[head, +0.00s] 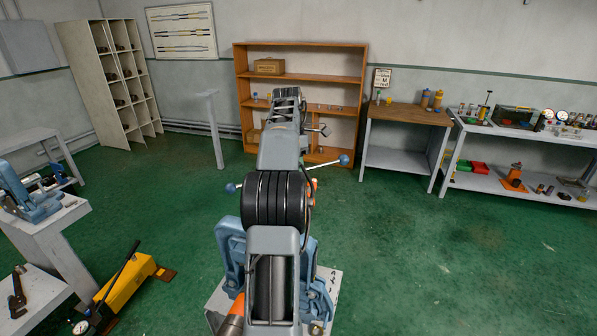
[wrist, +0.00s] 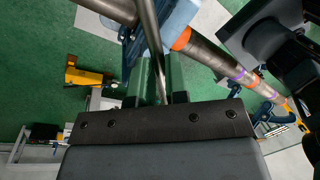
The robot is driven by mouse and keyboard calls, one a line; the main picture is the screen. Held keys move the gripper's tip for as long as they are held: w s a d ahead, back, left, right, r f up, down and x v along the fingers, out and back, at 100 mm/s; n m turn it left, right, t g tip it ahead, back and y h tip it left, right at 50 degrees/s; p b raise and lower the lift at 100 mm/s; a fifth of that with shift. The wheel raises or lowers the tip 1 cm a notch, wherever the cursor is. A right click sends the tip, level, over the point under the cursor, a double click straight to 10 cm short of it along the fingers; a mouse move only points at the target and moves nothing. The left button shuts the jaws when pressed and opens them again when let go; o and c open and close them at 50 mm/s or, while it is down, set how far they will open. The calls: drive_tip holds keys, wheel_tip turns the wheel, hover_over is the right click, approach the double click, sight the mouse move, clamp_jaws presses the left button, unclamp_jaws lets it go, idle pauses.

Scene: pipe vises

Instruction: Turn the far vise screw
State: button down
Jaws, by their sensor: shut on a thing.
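A blue vise (head: 228,245) stands on a pale stand in the middle of the head view, mostly hidden behind my arm. Its steel screw handle (head: 326,164) shows on both sides of my arm, with a blue ball at each visible end, the right end higher. In the wrist view my gripper (wrist: 158,82) is shut on the handle bar (wrist: 152,40), which runs between the two green fingers. Part of the blue vise (wrist: 180,16) and a steel pipe (wrist: 212,56) with an orange band lie just beyond. My gripper is hidden in the head view.
Another blue vise (head: 32,198) sits on a grey bench at left. A yellow pump (head: 125,277) stands on the floor near it. A wooden shelf (head: 302,47), a small workbench (head: 405,115) and a long loaded bench line the back. Green floor at right is clear.

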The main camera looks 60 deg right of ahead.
drive_tip(key=shift+w+d+f+n+h, duration=0.15)
drive_tip(key=shift+w+d+n, duration=0.15)
drive_tip(key=shift+w+n, duration=0.4)
drive_tip(key=shift+w+d+f+n+h, duration=0.15)
drive_tip(key=shift+w+d+n, duration=0.1)
drive_tip(key=shift+w+n, duration=0.4)
drive_tip(key=shift+w+d+f+n, duration=0.15)
drive_tip(key=shift+w+d+n, duration=0.15)
drive_tip(key=shift+w+n, duration=0.4)
drive_tip(key=c, duration=1.5)
unclamp_jaws()
drive_tip(key=shift+o, duration=1.3)
drive_tip(key=shift+w, duration=0.1)
drive_tip(key=shift+o, duration=0.6)
drive_tip(key=shift+r, duration=0.25)
drive_tip(key=shift+s, duration=0.2)
